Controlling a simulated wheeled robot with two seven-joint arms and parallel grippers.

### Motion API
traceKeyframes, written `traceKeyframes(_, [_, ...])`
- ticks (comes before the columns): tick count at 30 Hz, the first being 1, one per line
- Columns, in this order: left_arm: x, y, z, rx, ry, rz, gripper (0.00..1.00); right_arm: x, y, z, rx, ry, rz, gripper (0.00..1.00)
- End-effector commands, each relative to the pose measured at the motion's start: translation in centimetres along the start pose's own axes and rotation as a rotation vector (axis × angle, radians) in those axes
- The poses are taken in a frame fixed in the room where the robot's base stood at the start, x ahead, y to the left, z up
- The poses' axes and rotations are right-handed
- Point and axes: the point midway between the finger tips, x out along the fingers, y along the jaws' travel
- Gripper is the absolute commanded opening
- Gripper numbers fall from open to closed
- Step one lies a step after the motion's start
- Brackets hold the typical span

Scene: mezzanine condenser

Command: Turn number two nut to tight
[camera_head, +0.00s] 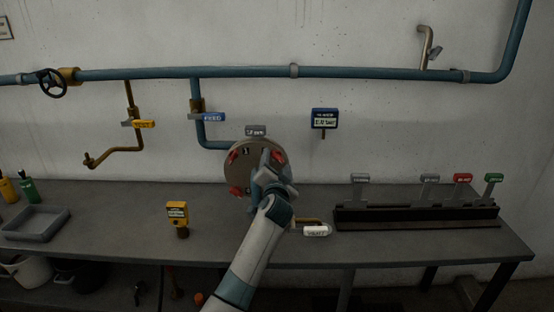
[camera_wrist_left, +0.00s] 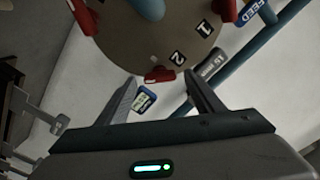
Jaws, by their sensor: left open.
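A round brown-grey flange disc (camera_head: 240,172) with red nuts stands at the back of the bench. In the left wrist view, the disc (camera_wrist_left: 140,40) shows number plates 1 and 2. The number two nut (camera_wrist_left: 158,75) is the red one beside plate 2; in the head view it shows at the disc's upper right (camera_head: 278,157). My left gripper (camera_wrist_left: 160,84) is open, its fingertips on either side of this nut; I cannot tell whether they touch it. In the head view the left gripper (camera_head: 268,166) covers part of the disc. My right gripper is not in view.
A blue pipe (camera_head: 350,72) runs along the wall. A yellow tagged device (camera_head: 177,215), a grey tray (camera_head: 38,224) and a black rack (camera_head: 415,217) with tagged levers stand on the bench (camera_head: 110,220). A white-tagged valve handle (camera_head: 316,231) lies close to my left arm.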

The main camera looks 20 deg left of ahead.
Motion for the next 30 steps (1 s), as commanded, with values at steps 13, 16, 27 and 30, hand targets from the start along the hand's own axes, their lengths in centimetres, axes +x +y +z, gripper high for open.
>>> traceKeyframes(13, [1.7,0.0,0.0,0.000,0.000,0.001,0.61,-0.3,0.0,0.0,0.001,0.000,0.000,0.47])
traceKeyframes(16, [1.7,0.0,0.0,0.000,0.000,0.000,0.61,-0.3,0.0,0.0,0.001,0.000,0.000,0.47])
traceKeyframes(27, [1.7,0.0,0.0,0.001,0.000,0.001,0.20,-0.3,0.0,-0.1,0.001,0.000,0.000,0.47])
traceKeyframes(30, [1.7,0.0,0.0,0.008,0.000,0.001,0.20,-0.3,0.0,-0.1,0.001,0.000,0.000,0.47])
